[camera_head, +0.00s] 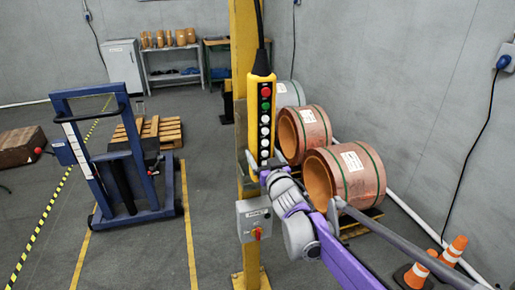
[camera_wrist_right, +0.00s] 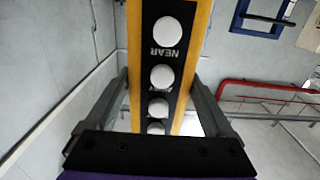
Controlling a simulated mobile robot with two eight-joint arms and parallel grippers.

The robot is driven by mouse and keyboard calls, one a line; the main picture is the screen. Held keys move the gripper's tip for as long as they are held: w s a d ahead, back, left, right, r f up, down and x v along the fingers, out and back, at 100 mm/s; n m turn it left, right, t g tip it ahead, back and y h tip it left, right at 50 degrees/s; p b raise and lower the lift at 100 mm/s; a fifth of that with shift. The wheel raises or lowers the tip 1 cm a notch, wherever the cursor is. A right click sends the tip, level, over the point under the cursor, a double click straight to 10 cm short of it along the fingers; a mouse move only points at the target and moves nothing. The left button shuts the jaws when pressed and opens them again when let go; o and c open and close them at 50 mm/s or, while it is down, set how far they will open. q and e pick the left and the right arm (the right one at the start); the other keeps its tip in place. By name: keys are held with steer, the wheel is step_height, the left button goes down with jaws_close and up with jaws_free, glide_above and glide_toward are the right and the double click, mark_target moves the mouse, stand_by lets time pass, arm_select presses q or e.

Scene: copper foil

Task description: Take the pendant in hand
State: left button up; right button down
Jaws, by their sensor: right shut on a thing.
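The pendant (camera_head: 261,118) is a tall yellow control box with a black face, a red button, a green button and several white buttons. It hangs upright on a black cable in front of the yellow post. My right gripper (camera_head: 265,170) is shut on the pendant's lower end, reaching in from the lower right. In the right wrist view, the pendant (camera_wrist_right: 181,70) stands between the two grey fingers (camera_wrist_right: 160,92), one on each side, with white buttons and the word "NEAR" showing. The finger contact is partly hidden. My left gripper is not in view.
A grey switch box (camera_head: 254,219) with a red knob is on the yellow post (camera_head: 243,50), just below the pendant. Copper foil rolls (camera_head: 345,173) stand behind to the right, and orange cones (camera_head: 454,250) at lower right. A blue lift truck (camera_head: 118,165) stands left on open floor.

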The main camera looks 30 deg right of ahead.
steer(key=v, duration=1.2)
arm_select(q)
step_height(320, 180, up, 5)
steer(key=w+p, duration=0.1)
steer(key=p, duration=0.4)
arm_select(e)
steer(key=w+a+f+n+y, duration=0.3)
steer(key=w+a+f+y, duration=0.15)
steer(key=a+f, duration=0.3)
steer(key=w+a+f+n+y, duration=0.35)
steer(key=a+f+y, duration=0.2)
steer(key=a, duration=0.25)
arm_select(q)
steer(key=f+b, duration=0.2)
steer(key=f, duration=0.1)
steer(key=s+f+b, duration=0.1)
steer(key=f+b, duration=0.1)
steer(key=b, duration=0.1)
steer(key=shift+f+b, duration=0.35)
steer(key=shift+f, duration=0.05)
arm_select(e)
steer(key=s+a+f+n+g+y, duration=0.3)
steer(key=s+a+f+n+y, duration=0.1)
steer(key=a, duration=0.5)
steer(key=shift+s+a+f+g+y, duration=0.3)
steer(key=shift+s+f+y, duration=0.3)
steer(key=shift+f+y, duration=0.4)
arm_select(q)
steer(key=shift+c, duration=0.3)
